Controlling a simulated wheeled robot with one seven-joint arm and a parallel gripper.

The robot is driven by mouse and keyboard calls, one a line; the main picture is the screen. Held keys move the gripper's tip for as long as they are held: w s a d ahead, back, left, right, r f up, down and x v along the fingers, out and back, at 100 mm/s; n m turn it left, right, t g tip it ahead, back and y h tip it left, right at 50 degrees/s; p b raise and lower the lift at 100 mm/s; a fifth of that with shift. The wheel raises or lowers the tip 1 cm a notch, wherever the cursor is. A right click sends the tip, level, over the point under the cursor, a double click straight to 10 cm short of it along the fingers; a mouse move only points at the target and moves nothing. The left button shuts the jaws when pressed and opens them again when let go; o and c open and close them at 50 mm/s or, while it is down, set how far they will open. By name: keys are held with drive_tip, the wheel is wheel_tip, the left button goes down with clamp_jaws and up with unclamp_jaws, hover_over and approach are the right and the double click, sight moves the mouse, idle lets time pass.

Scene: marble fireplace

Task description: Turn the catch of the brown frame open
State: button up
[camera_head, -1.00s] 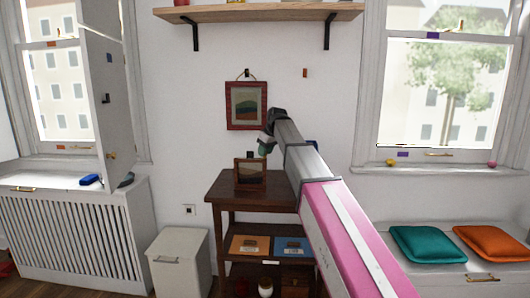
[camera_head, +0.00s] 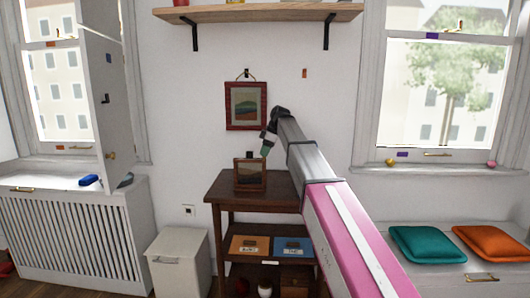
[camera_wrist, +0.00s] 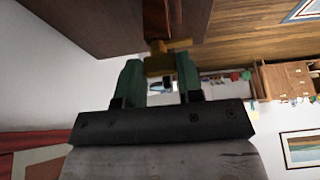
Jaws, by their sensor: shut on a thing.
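The brown frame (camera_head: 250,175) stands upright on the dark brown table and holds a small landscape picture. My gripper (camera_head: 265,152) is at its upper right edge, pointing down. In the wrist view, a reddish-brown piece that looks like the frame's edge (camera_wrist: 157,18) is above the fingers. The brass catch (camera_wrist: 160,62) sits against it, with its lever reaching right. My gripper's green fingers (camera_wrist: 159,82) are shut on the catch, near their tips. The catch cannot be made out in the head view.
A red-framed picture (camera_head: 246,106) hangs on the wall above. A white bin (camera_head: 178,262) stands left of the table.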

idle(0.5)
drive_tip(key=o, duration=0.9)
drive_tip(key=shift+o, duration=0.2)
drive_tip(key=shift+r, duration=0.1)
drive_tip(key=v, duration=1)
drive_tip(key=shift+d+r, duration=0.2)
drive_tip(key=shift+r, duration=0.05)
